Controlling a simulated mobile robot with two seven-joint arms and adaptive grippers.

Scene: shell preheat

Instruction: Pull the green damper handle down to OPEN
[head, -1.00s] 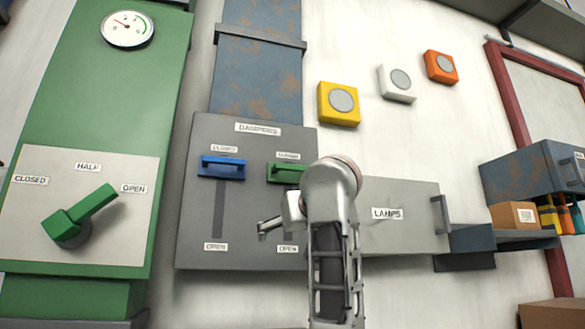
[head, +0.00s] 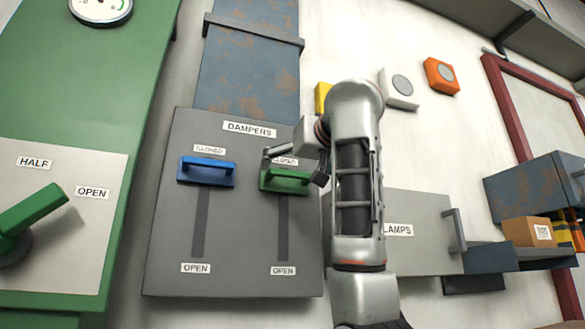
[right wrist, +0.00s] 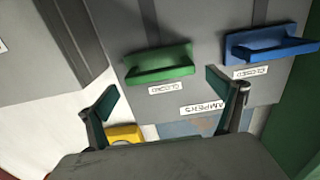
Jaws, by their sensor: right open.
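The green damper handle (head: 284,183) sits at the top of its vertical slot on the grey dampers panel (head: 167,235), just under a CLOSED label. An OPEN label (head: 284,271) marks the slot's lower end. My right gripper (head: 294,166) is open and empty at the green handle, with one finger near each end of its upper side. In the right wrist view, the green handle (right wrist: 160,64) lies ahead of and between the spread fingers (right wrist: 162,92); I cannot tell whether they touch it. My left gripper is not in view.
The blue damper handle (head: 207,172) is left of the green one, also at CLOSED. A green lever (head: 32,215) is at the far left. The lamps box (head: 418,250) with a grey handle is to the right. Yellow (head: 322,96), white and orange buttons are above.

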